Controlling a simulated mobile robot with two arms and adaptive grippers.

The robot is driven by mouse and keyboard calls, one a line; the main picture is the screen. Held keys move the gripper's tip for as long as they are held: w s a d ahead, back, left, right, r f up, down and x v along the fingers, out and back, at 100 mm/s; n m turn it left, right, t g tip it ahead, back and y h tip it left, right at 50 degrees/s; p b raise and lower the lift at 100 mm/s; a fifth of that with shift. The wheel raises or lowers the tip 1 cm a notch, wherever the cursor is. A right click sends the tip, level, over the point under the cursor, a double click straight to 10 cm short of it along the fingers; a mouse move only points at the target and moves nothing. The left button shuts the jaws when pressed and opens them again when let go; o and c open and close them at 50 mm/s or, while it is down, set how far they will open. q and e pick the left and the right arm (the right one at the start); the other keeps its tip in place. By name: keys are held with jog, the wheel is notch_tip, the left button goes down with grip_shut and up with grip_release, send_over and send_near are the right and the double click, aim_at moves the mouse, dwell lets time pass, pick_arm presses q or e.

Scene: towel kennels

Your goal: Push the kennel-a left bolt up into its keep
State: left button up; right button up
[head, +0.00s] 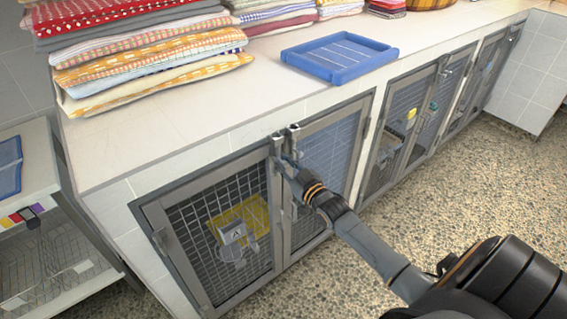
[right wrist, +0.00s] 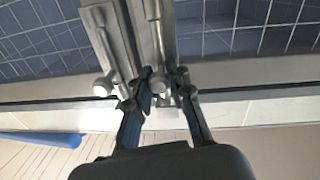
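Kennel-a (head: 140,209) is the near double-door kennel under the counter, with a plate marked A on its left mesh door (head: 180,237). Two grey bolts sit side by side where its doors meet, near the top rail. The right wrist view is upside down against the head view, so the left bolt (right wrist: 153,35) is its right-hand one, and the other bolt (right wrist: 103,38) is to its left. My right gripper (right wrist: 162,92) is open, its fingers on either side of the left bolt's round knob. Contact is unclear. In the head view, my right gripper (head: 291,168) partly hides the bolts.
The counter (head: 160,137) above bears stacks of folded towels (head: 140,50) and a blue tray (head: 340,57). More kennels (head: 405,120) continue to the right. A shelf trolley (head: 32,170) stands at the left. The speckled floor before the kennels is clear.

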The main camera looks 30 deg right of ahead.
jog(key=o, duration=0.3)
jog(key=shift+r, duration=0.2)
jog(key=shift+f, duration=0.1)
jog(key=shift+s+f, duration=0.1)
jog(key=s, duration=1.2)
jog(key=shift+d, duration=0.1)
